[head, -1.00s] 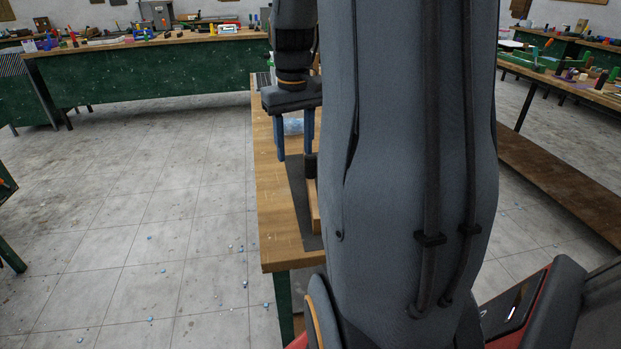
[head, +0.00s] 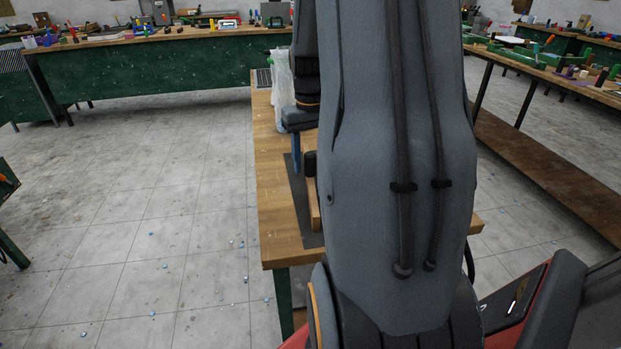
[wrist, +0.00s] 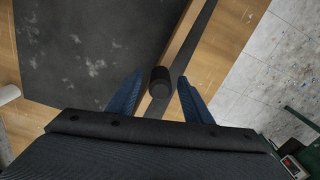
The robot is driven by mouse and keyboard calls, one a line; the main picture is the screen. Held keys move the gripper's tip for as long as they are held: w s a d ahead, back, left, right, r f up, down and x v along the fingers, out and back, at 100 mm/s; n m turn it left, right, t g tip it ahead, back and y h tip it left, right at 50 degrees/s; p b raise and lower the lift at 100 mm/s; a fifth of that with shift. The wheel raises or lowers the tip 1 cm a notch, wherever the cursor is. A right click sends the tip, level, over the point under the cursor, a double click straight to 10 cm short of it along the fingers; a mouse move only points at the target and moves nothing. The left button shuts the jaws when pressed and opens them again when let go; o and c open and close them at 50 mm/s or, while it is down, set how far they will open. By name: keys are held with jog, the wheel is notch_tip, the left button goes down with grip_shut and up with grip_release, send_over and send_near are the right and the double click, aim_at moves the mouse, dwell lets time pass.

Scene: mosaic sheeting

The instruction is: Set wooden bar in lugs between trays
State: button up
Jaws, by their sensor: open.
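The wooden bar (wrist: 184,38) lies on a dark mat on the workbench, with a black cylindrical grip (wrist: 160,80) on it. In the head view the bar (head: 313,208) and grip (head: 309,163) show partly beside my arm. My gripper (wrist: 161,76) is open, its blue fingers on either side of the black grip in the wrist view. Visible gaps separate both fingers from it, and I cannot tell the height between them. In the head view one blue finger (head: 296,155) shows; the rest is behind my arm. I cannot make out trays or lugs.
The dark mat (wrist: 80,45) covers part of the wooden bench top (head: 272,205). A clear plastic bag (head: 283,90) stands at the bench's far end. Green benches with clutter stand further back. The tiled floor to the left is mostly open, with small scraps.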

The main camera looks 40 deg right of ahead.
grip_shut()
dwell(0.3)
